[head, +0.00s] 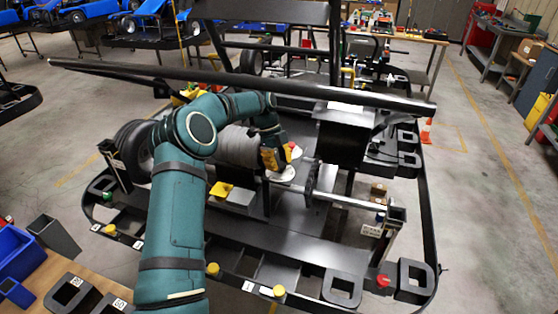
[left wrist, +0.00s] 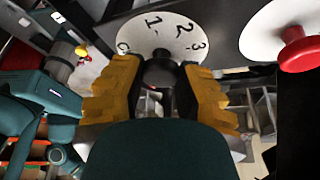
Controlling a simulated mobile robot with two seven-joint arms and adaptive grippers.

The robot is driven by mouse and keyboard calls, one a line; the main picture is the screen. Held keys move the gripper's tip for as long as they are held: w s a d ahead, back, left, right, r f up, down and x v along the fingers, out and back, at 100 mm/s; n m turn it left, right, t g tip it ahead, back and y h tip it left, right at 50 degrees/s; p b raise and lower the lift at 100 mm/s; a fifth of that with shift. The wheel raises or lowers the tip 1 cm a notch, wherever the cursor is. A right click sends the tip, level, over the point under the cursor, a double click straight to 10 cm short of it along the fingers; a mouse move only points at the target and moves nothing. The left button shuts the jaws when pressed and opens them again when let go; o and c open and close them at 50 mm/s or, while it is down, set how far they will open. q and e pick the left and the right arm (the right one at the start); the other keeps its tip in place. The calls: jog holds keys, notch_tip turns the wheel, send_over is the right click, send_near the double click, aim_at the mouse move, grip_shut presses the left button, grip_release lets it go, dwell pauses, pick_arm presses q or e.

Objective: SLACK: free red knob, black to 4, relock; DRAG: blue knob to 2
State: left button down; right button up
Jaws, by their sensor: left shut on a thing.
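My left gripper (head: 270,160) reaches over the middle of the kart stand in the head view. In the left wrist view, its yellow fingers (left wrist: 160,88) are shut around a black knob (left wrist: 160,70). Behind that knob is a white dial (left wrist: 158,33) with 1, 2 and 3 showing; the mark at its left edge is cut off, and any 4 is hidden. A red knob (left wrist: 298,50) stands on a white disc (left wrist: 280,25) to the right, apart from the fingers. I cannot make out the blue knob. My right gripper is not in view.
A long black bar (head: 250,83) crosses above my left arm. The stand's black rim (head: 432,235) carries a red cap (head: 383,281) and several yellow caps (head: 279,291). Blue bins (head: 18,252) stand at the left.

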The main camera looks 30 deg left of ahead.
pick_arm(q)
jog(key=shift+s+d+f+m, duration=0.1)
jog(key=shift+d+f+m, duration=0.05)
jog(key=shift+f+m, duration=0.2)
jog(key=c, duration=0.7)
grip_release()
jog(key=shift+o, duration=0.9)
jog(key=shift+r, duration=0.2)
